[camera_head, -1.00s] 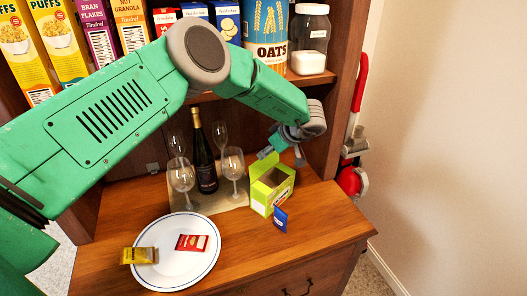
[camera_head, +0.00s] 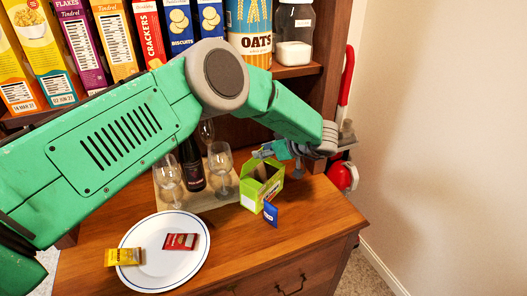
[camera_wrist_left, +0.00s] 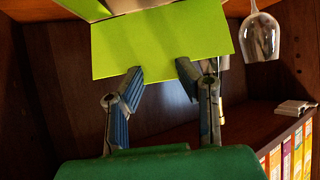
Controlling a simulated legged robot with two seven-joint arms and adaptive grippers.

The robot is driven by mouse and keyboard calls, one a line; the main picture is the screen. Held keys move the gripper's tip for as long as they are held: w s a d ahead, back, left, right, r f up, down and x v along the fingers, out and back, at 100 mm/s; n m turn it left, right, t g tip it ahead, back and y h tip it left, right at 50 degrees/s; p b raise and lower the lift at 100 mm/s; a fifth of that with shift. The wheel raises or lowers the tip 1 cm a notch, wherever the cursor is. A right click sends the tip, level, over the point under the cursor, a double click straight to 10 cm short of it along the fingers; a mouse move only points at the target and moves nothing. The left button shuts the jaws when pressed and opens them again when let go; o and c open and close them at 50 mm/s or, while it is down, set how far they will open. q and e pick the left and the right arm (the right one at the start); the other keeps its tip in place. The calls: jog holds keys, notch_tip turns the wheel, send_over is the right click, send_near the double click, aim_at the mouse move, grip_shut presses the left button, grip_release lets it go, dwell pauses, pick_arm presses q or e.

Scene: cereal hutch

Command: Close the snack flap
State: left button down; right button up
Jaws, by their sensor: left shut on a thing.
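The green snack box (camera_head: 258,192) stands on the wooden counter, with its top at least partly open and brown inside. Its flap (camera_wrist_left: 160,45) is a flat light green panel across the top of the left wrist view. My left gripper (camera_head: 267,152) reaches over the back of the box from the right. In the left wrist view its fingertips (camera_wrist_left: 160,72) are at the flap's edge, shut on the flap. A blue packet (camera_head: 271,213) stands at the box's front. My right gripper is not in view.
Wine glasses (camera_head: 220,165) and a dark bottle (camera_head: 191,165) stand on a board left of the box. A white plate (camera_head: 160,270) with a red packet (camera_head: 180,241) and a yellow packet (camera_head: 124,257) is nearer. Cereal boxes (camera_head: 117,40) fill the shelf above.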

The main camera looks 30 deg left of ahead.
pick_arm(q)
jog(key=c, duration=1.2)
grip_release()
jog(key=shift+o, duration=0.2)
jog(key=v, duration=1.2)
jog(key=shift+f, duration=0.1)
